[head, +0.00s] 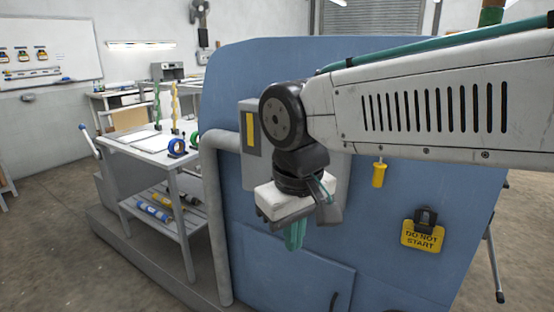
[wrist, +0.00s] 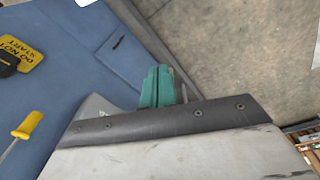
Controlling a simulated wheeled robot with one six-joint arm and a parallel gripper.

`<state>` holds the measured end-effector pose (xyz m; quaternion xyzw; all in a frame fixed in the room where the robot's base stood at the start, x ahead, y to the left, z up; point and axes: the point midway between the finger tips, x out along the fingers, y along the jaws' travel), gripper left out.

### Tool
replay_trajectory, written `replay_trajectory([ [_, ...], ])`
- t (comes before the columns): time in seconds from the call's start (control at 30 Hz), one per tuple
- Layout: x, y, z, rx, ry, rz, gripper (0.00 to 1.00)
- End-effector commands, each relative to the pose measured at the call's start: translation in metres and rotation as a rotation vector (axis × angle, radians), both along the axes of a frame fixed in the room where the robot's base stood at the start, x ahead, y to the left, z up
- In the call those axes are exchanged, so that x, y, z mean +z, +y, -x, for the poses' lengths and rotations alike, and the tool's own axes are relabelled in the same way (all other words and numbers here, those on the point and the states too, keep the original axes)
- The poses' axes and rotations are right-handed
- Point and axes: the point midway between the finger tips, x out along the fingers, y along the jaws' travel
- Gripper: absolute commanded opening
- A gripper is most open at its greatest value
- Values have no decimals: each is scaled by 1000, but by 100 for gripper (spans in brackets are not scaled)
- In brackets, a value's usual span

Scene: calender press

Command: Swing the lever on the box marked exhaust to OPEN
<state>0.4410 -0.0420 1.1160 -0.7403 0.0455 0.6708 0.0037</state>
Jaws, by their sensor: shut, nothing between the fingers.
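My gripper (head: 296,236) hangs in front of the blue machine panel with its teal fingers pointing down. The fingers are together and hold nothing; they also show in the wrist view (wrist: 160,88). A yellow handle on a thin metal rod (head: 379,175) hangs down to the right of my gripper, and it also shows at the left of the wrist view (wrist: 27,125). I cannot tell if it is the lever. A grey box with a yellow strip (head: 250,130) is on the panel, partly behind my arm. I see no exhaust or OPEN marking.
A yellow DO NOT START tag (head: 422,235) hangs from a black clip on the blue panel (head: 460,190). A grey pipe (head: 212,210) runs down the panel's left side. A bench (head: 150,150) with rolls and tubes stands further left. Bare floor lies at the right.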

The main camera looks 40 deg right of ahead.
Motion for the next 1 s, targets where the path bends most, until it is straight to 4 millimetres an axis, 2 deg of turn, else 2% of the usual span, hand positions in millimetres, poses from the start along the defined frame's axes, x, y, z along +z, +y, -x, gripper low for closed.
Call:
replay_trajectory([
  [0.17,39,-25,-72,-192,19,150,0],
  [0.3,65,-43,-141,-371,-14,292,0],
  [0.4,77,-52,-187,-481,-58,379,0],
  [0.5,84,-58,-223,-568,-104,446,0],
  [0.6,88,-60,-248,-626,-143,489,0],
  [0.7,89,-62,-261,-658,-166,512,0],
  [1.0,90,-62,-265,-669,-175,519,0],
])
